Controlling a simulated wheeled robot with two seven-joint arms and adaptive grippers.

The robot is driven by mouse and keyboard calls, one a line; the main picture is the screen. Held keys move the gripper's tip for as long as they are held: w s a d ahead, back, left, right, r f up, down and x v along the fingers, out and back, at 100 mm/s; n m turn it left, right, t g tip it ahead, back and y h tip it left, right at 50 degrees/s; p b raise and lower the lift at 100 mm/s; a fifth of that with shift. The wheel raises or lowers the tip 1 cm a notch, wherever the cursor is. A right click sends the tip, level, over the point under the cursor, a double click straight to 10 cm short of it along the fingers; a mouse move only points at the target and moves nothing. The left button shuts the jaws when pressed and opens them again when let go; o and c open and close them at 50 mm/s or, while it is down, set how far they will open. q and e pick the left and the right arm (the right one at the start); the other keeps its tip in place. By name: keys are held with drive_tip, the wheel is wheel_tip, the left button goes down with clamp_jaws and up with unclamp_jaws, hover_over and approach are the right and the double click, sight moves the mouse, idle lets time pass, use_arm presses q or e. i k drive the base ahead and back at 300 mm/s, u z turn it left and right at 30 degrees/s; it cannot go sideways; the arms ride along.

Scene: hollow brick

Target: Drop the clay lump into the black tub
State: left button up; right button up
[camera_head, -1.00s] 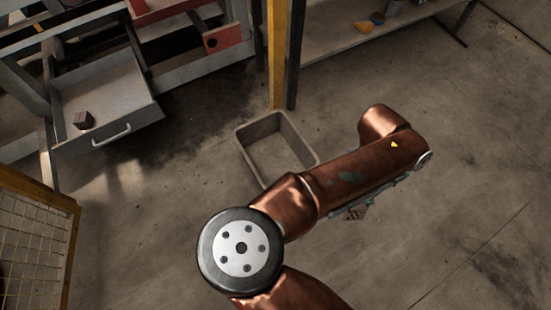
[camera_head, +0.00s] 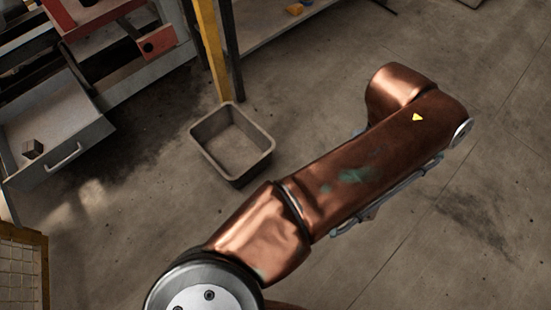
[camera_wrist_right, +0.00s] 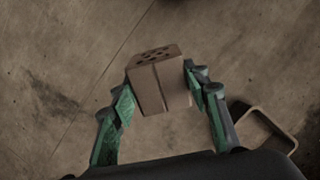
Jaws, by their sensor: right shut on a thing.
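The clay lump shows as a brown block with several holes in its top, like a hollow brick (camera_wrist_right: 158,88). In the right wrist view my right gripper (camera_wrist_right: 160,82) is shut on it, with one green-padded finger on each side. The block is held above the concrete floor. The tub (camera_head: 252,170) is an open, empty, dark grey box on the floor. Its rim also shows at the lower right of the wrist view (camera_wrist_right: 277,124), apart from the held block. In the head view my copper right arm hides the gripper and block. My left gripper is not in view.
A yellow post (camera_head: 211,50) stands right behind the tub. An open grey drawer (camera_head: 85,140) with a small dark block (camera_head: 33,148) in it is at the left. A yellow mesh guard (camera_head: 22,270) stands at the lower left. The floor at the right is clear.

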sight(257, 155)
drive_tip(key=z, duration=0.4)
drive_tip(key=k, duration=0.95)
drive_tip(key=z, duration=0.55)
drive_tip(key=i, duration=1.5)
drive_tip(key=u, duration=0.9)
drive_tip(key=i, duration=1)
drive_tip(key=u, duration=1.45)
drive_tip(key=i, duration=0.4)
drive_tip(key=u, duration=0.3)
